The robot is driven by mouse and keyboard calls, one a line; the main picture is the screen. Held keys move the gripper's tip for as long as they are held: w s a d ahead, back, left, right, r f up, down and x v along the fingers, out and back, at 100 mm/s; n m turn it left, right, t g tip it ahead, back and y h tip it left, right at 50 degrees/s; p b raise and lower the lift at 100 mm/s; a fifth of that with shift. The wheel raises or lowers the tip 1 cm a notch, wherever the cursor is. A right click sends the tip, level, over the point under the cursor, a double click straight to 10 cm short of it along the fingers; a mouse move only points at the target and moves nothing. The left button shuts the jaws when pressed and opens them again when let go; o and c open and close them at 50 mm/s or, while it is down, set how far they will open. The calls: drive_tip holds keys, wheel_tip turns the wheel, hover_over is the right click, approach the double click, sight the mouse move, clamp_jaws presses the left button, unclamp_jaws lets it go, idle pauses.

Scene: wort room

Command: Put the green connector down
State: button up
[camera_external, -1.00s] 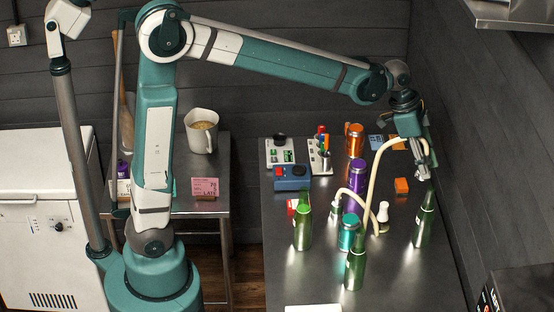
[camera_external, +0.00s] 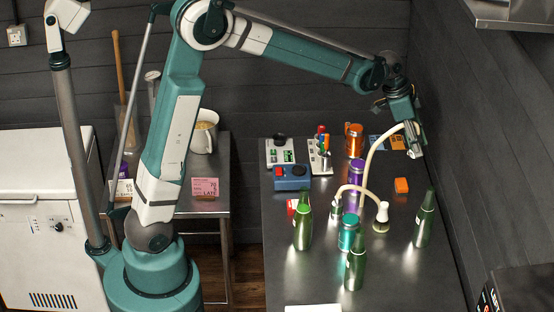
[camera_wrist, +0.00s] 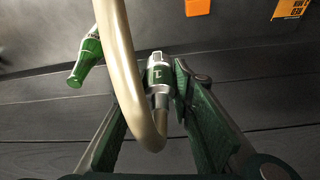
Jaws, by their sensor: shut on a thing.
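The green connector (camera_wrist: 158,76) is a silver fitting with a green band, on the end of a cream hose (camera_wrist: 122,70). In the wrist view it sits between the fingers of my gripper (camera_wrist: 152,92), which is shut on it. In the external view my gripper (camera_external: 415,147) is above the far right of the dark table (camera_external: 400,275). The cream hose (camera_external: 371,158) arches from it down towards the middle of the table. The connector is too small to make out clearly in that view.
Green bottles stand at the right (camera_external: 424,222), left (camera_external: 303,225) and front (camera_external: 355,265). A teal can (camera_external: 349,232), a purple can (camera_external: 356,178) and a white-based fitting (camera_external: 381,215) crowd the middle. An orange block (camera_external: 402,185) lies right. The front right is clear.

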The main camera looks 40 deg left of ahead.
wheel_tip(320, 180, down, 12)
drive_tip(key=shift+f, duration=0.2)
idle(0.4)
drive_tip(key=shift+f, duration=3.15)
drive_tip(key=shift+f, duration=1.85)
drive_tip(key=shift+f+b, duration=0.2)
drive_tip(key=shift+b, duration=0.2)
drive_tip(key=o, duration=1)
drive_tip(key=shift+r, duration=0.25)
